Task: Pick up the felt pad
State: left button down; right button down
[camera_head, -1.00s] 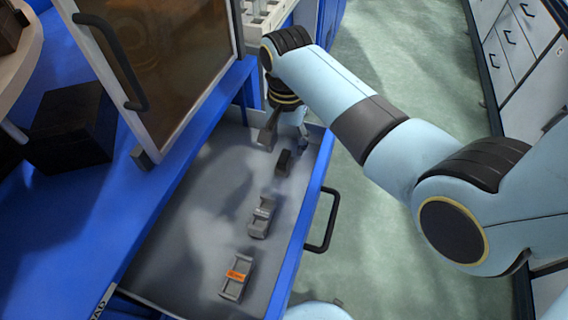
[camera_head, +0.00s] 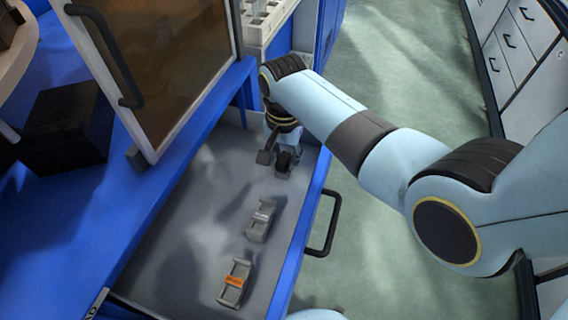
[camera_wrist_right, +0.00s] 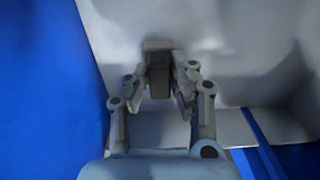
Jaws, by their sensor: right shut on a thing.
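The felt pad, a small dark block (camera_head: 284,162), is at the far end of the open drawer. My right gripper (camera_head: 279,160) reaches down over it and is shut on it, hiding part of it. In the right wrist view the pad (camera_wrist_right: 159,76) sits between the two fingers (camera_wrist_right: 160,92). I cannot tell whether the pad still touches the drawer floor. My left gripper is not in view.
The drawer (camera_head: 180,245) also holds a grey holder (camera_head: 261,220) and another with an orange label (camera_head: 235,282). Its blue front wall with a black handle (camera_head: 325,225) lies to the right. A dark-glass door (camera_head: 165,70) hangs at upper left.

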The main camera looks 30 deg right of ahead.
aim_at(284, 157)
jog(key=shift+s, duration=0.1)
notch_tip(284, 157, up, 10)
jog(key=p, duration=0.3)
dwell(0.3)
jog(key=c, duration=1.8)
grip_release()
grip_shut()
jog(key=shift+r, duration=0.1)
